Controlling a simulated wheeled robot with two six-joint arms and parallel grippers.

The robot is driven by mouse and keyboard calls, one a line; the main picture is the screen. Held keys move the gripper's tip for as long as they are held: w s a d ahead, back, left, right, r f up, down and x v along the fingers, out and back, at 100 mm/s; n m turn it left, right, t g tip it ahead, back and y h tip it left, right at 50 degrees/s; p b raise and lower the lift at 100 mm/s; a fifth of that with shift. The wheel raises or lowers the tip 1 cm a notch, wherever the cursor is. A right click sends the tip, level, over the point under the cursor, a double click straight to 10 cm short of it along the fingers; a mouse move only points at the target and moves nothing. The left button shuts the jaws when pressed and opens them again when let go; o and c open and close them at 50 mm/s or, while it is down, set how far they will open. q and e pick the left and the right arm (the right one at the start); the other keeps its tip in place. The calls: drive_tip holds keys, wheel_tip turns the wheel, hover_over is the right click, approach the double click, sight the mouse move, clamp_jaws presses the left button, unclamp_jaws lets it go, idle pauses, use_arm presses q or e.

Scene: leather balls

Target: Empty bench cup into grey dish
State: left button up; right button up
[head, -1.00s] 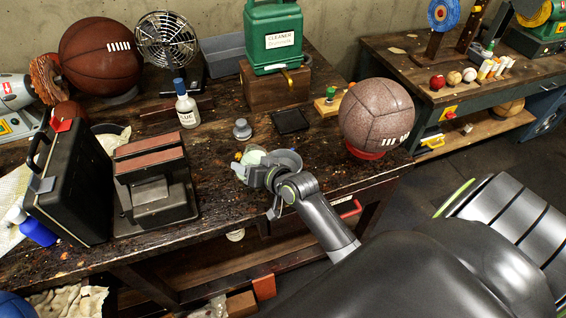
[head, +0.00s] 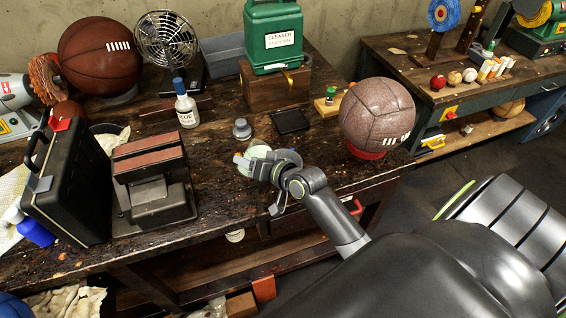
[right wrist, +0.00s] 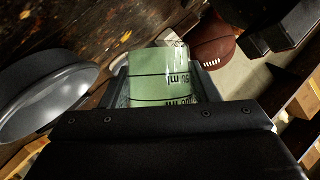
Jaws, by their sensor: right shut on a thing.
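A clear cup (right wrist: 165,75) with green in it and black ml marks is between the fingers of my right gripper (right wrist: 165,85) in the right wrist view. The gripper is shut on it. In the head view the pale green cup (head: 258,151) shows at the tip of my right gripper (head: 257,162), over the bench. The grey dish (right wrist: 52,98) is a round bowl beside the cup at the left of the wrist view. In the head view the dish (head: 291,156) is mostly hidden behind my gripper. I cannot tell the cup's exact tilt. My left gripper is out of view.
The wooden bench (head: 225,215) holds a grey weight (head: 242,130), a dark square pad (head: 290,121), a glue bottle (head: 186,105) and a black vise-like block (head: 155,180). A brown ball (head: 377,112) on a red ring stands to the right of my gripper.

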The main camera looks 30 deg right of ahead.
drive_tip(key=shift+f+m+t+y+b, duration=0.1)
drive_tip(key=shift+m+t+y+b, duration=0.5)
drive_tip(key=shift+m+b, duration=1.1)
idle(1.5)
drive_tip(key=shift+y+b, duration=0.4)
drive_tip(key=shift+b, duration=0.95)
idle(0.7)
drive_tip(key=shift+d+r+m+t+y+b, duration=0.15)
drive_tip(key=shift+r+m+t+y+b, duration=0.2)
drive_tip(key=shift+r+m+b, duration=0.4)
idle(1.4)
drive_tip(key=shift+d+m, duration=0.2)
drive_tip(key=shift+m, duration=0.05)
idle(0.3)
